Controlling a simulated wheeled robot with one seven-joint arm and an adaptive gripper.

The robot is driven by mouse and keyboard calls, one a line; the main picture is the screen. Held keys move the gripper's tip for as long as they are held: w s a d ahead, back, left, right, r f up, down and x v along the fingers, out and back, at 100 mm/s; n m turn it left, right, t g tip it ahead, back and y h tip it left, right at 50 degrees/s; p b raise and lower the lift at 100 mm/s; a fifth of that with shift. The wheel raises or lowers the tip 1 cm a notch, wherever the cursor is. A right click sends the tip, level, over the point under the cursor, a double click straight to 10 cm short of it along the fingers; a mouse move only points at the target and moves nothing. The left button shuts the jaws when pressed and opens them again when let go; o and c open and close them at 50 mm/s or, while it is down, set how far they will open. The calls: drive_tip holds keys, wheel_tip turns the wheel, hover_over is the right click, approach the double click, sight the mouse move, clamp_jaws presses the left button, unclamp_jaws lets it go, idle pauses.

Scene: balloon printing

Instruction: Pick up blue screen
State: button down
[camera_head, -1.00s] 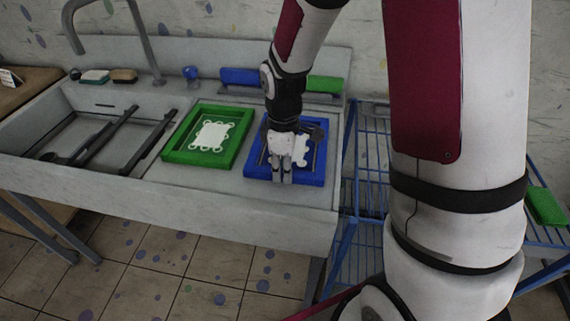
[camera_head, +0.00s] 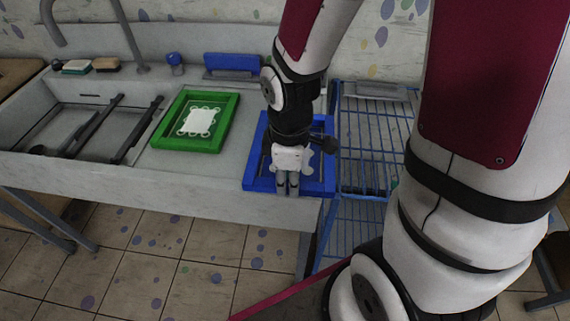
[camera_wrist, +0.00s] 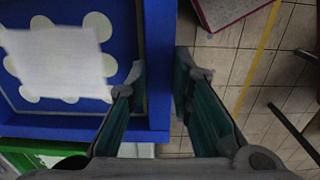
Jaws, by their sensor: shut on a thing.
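The blue screen (camera_head: 258,185) is a rectangular blue frame with a white scalloped print area, at the right end of the sink counter in the head view. My gripper (camera_head: 287,189) is shut on its front rim, and my wrist hides much of its middle. In the wrist view the blue screen (camera_wrist: 158,60) has its rim between the two fingers of my gripper (camera_wrist: 160,85). The screen overlaps the counter's front and right edges in the head view and appears raised; the exact gap below it is hidden.
A green screen (camera_head: 223,122) lies on the counter to the left. Dark tools (camera_head: 95,125) lie in the sink basin (camera_head: 30,122). A blue squeegee (camera_head: 233,62) stands at the back. A blue wire rack (camera_head: 375,130) is to the right. Tiled floor (camera_head: 130,260) lies in front.

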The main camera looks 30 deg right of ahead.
drive_tip(key=s+p, duration=0.1)
drive_tip(key=p, duration=0.1)
drive_tip(key=s+p, duration=0.1)
drive_tip(key=p, duration=0.1)
drive_tip(key=s+p, duration=0.1)
drive_tip(key=shift+a+r+p, duration=0.1)
drive_tip(key=shift+r+p, duration=0.15)
drive_tip(key=shift+p, duration=0.15)
